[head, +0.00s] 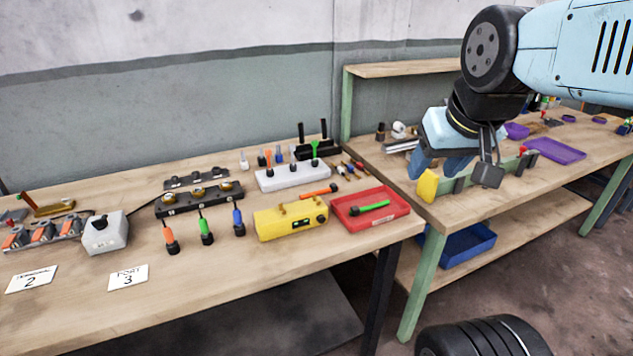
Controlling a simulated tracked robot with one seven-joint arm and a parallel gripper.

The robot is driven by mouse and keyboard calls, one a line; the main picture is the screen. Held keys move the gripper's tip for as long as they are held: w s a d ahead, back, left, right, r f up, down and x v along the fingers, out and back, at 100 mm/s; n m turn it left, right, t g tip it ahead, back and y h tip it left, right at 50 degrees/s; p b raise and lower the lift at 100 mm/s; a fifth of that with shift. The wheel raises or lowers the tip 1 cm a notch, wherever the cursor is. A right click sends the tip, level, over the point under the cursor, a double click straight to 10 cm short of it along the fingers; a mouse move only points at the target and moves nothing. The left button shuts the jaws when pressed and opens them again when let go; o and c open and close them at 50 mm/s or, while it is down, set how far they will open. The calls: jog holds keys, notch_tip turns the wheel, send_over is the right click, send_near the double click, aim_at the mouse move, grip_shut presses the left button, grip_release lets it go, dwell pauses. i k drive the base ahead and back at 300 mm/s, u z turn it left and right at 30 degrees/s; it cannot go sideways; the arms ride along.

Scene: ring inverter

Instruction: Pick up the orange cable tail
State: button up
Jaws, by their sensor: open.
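The orange cable tail (171,240) is on the left table, at the left end of a row of three. It has an orange upper part, a dark lower end and a thin lead toward a black terminal block (200,199) behind it. The green tail (206,231) and the blue tail (239,223) are to its right. My gripper (438,172) is open, pointing down over the right table's near-left corner, far to the right of the orange tail. Nothing shows between its fingers, though the view there is small.
A grey box (104,233) is left of the tails, and a yellow case (290,220) is to their right. A red tray (371,208) holding a green-handled tool lies beyond it. Cards marked 2 (31,279) and 3 (128,277) lie in front. The table's front strip is mostly clear.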

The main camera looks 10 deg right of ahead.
aim_at(334, 187)
jog(key=z, duration=0.05)
jog(key=k, duration=0.5)
jog(key=z, duration=0.45)
jog(key=i, duration=1.3)
jog(key=u, duration=0.05)
